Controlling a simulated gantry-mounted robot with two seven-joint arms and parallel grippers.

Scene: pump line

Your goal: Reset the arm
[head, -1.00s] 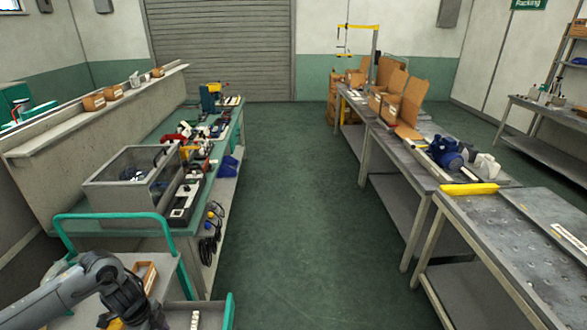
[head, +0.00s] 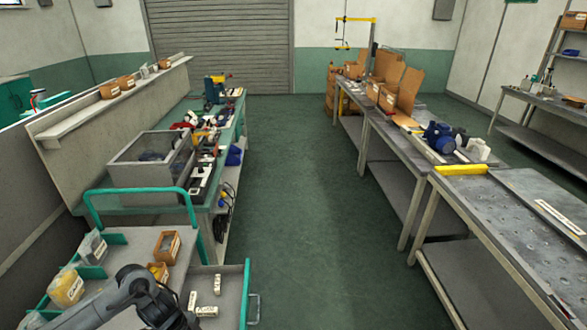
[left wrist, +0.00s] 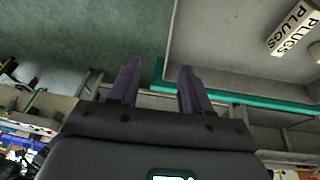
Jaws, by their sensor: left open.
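My left arm comes in at the bottom left of the head view, over the cart with the green rail; its fingertips are not clear there. In the left wrist view my left gripper (left wrist: 157,85) is open, with two dark fingers apart and nothing between them. Beyond the fingers are the green floor and the teal edge of a cart tray (left wrist: 240,97). A white box labelled PLUGS (left wrist: 291,28) lies in that tray at the top right. My right gripper is in neither view.
The cart (head: 222,285) holds small cartons, a brown box (head: 167,246) and white boxes (head: 207,311). A long table (head: 510,230) runs along the right. The green aisle floor (head: 310,200) between them is clear.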

